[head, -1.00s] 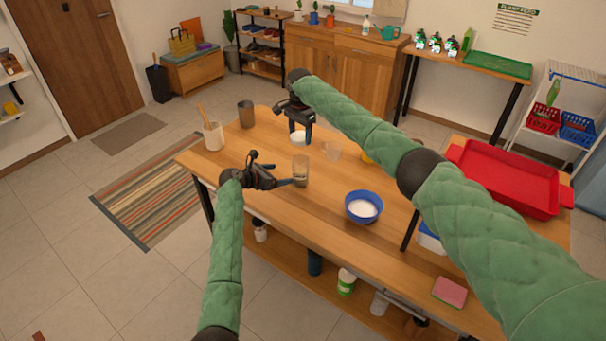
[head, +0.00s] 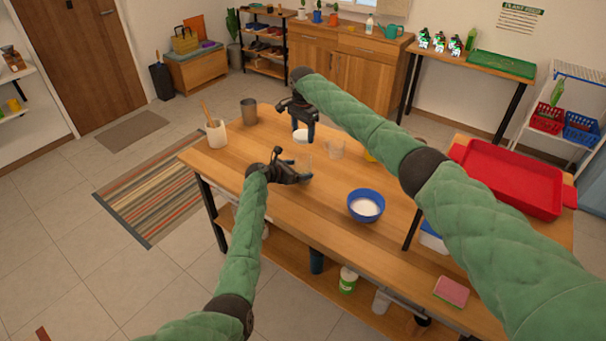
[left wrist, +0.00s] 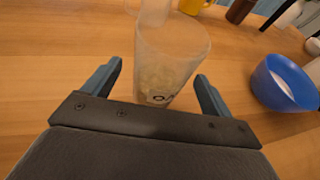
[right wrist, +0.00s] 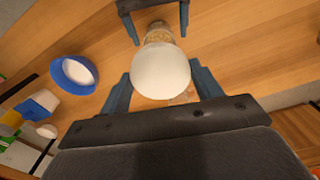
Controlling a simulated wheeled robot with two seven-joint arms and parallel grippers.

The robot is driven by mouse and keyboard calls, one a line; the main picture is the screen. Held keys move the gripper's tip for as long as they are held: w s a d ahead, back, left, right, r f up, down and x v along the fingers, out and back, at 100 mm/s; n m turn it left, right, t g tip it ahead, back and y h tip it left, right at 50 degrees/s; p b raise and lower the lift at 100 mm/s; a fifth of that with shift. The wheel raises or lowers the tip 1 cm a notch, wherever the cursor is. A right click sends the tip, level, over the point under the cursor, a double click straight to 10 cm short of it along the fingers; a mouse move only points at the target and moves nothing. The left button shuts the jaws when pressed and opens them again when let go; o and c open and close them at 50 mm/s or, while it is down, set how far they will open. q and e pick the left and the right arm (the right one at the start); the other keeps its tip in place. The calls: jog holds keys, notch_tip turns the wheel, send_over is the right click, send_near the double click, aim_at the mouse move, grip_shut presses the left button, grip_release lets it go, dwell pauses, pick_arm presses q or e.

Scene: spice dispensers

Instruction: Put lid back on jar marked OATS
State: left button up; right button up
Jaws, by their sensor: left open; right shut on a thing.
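The clear jar (left wrist: 168,62) stands upright on the table, part filled with pale contents, with part of a dark label at its base. It also shows in the head view (head: 304,165). My left gripper (left wrist: 158,80) is open, with its fingers on either side of the jar; I cannot tell if they touch it. My right gripper (right wrist: 160,85) is shut on the round white lid (right wrist: 161,70) and holds it above the table, behind the jar in the head view. In the right wrist view the jar (right wrist: 160,35) shows partly beyond the lid.
A blue bowl (head: 366,206) with white contents stands right of the jar. Another clear container (head: 336,149) stands close behind the jar. A utensil crock (head: 216,133) and dark cup (head: 249,111) are at the table's left end. A red tray (head: 510,178) lies at right.

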pick_arm(q)
jog(key=shift+x, duration=1.4)
jog(key=shift+c, duration=0.3)
jog(key=c, duration=1.4)
pick_arm(e)
jog(key=shift+f, duration=2.45)
jog(key=shift+s+f, duration=0.1)
jog(key=shift+f, duration=0.05)
jog(key=shift+f, duration=0.7)
jog(key=shift+f, duration=0.6)
